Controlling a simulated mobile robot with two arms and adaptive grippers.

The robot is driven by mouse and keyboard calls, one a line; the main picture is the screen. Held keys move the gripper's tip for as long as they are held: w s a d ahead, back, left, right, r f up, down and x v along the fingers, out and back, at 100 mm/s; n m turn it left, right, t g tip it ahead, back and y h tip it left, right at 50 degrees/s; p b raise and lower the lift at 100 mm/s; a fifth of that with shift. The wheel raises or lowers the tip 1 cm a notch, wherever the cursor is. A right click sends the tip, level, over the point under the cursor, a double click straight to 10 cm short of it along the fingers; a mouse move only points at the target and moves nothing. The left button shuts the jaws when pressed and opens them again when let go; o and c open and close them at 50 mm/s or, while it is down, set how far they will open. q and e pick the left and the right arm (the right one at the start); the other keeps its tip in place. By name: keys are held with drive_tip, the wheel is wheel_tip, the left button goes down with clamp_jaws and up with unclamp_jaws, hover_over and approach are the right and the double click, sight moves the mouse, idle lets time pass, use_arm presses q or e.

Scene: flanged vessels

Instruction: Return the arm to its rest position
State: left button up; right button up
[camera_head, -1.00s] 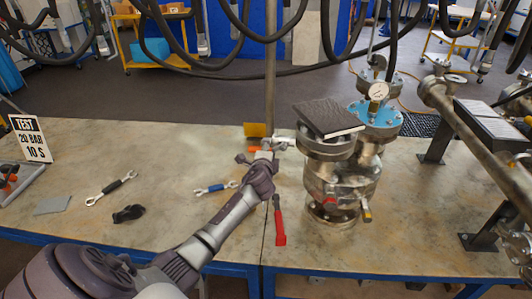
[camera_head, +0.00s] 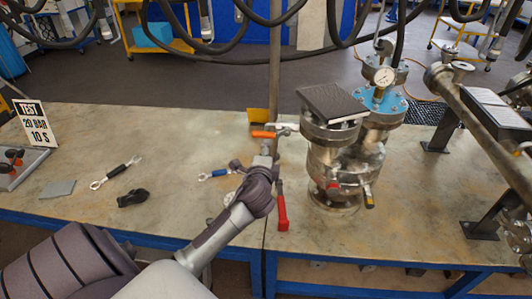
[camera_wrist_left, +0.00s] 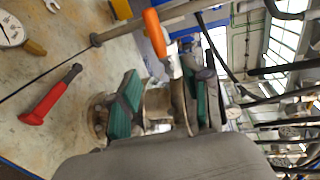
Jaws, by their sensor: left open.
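My left arm comes in from the lower left in the head view. Its gripper (camera_head: 262,160) hangs over the bench, left of the flanged vessel (camera_head: 340,170) and just in front of the valve's orange lever (camera_head: 263,134). In the left wrist view the two green-padded fingers (camera_wrist_left: 165,95) stand apart. A metal part shows between them; I cannot tell what it belongs to or whether it is touched. The orange lever (camera_wrist_left: 155,32) shows just beyond the fingers. My right gripper does not show.
A red-handled tool (camera_head: 282,212) lies beside the gripper, and a blue-handled wrench (camera_head: 215,174) lies left of it. A black-handled wrench (camera_head: 117,172), a black object (camera_head: 132,198) and a test sign (camera_head: 33,122) are farther left. A black book-like block (camera_head: 333,102) rests on the vessel. Hoses hang above.

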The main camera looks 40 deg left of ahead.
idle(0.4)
use_arm(q)
drive_tip(key=s+d+f+n+g+h, duration=0.1)
drive_tip(key=s+d+f+g+h, duration=0.3)
drive_tip(key=f, duration=0.8)
drive_tip(key=s+d+f+n+b, duration=0.1)
drive_tip(key=s+f, duration=0.4)
drive_tip(key=f, duration=0.8)
drive_tip(key=s+d+f+n+g+h, duration=0.1)
drive_tip(key=s+d+f+g, duration=0.3)
drive_tip(key=f, duration=0.8)
drive_tip(key=s+d+f+n+g+h, duration=0.1)
drive_tip(key=s+f, duration=0.5)
drive_tip(key=s, duration=0.6)
drive_tip(key=s+d+f+n+g+h, duration=0.1)
drive_tip(key=s+d+f, duration=0.4)
drive_tip(key=s, duration=0.6)
drive_tip(key=s+d+f+n+g+h+b, duration=0.1)
drive_tip(key=s+f+n, duration=0.3)
drive_tip(key=s+f, duration=0.4)
drive_tip(key=s+d+g, duration=0.1)
drive_tip(key=s, duration=0.3)
drive_tip(key=shift+s+d+f, duration=0.3)
drive_tip(key=shift+d, duration=0.1)
drive_tip(key=shift+w, duration=0.1)
